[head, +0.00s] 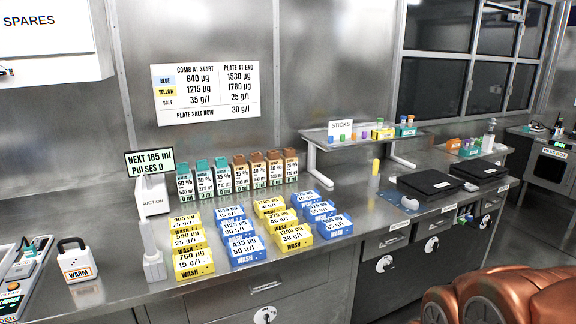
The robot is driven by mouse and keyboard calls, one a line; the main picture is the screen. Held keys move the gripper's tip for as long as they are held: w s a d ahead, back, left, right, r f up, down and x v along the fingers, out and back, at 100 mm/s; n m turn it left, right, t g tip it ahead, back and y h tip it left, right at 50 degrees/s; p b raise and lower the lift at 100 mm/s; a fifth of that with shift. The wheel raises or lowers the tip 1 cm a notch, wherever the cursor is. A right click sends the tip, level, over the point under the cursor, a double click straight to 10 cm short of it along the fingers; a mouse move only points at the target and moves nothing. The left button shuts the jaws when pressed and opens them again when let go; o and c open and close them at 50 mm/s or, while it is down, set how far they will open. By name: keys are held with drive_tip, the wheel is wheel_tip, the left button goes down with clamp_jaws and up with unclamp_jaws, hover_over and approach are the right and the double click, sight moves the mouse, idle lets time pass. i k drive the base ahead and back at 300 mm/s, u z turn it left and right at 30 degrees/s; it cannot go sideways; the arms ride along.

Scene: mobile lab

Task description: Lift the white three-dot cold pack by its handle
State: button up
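A white pack with a dark-topped loop handle (75,258) stands upright on the steel counter at the far left. Its front label reads "WARM", and its dots are too small to make out. No other handled white pack is clearly visible. My gripper is not in view. Copper-coloured rounded parts at the bottom right look like my own arm, and they are far from the pack.
A grey device (22,268) stands left of the pack. Right of it are a suction post (152,240), yellow boxes (193,262) and blue boxes (245,250). Bottles (238,174) line the back. Black flat plates (430,185) lie farther right. A small gap separates pack and post.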

sight(77, 265)
drive_tip(key=z, duration=3.95)
drive_tip(key=k, duration=0.8)
drive_tip(key=u, duration=1.15)
drive_tip(key=i, duration=0.5)
drive_tip(key=u, duration=0.1)
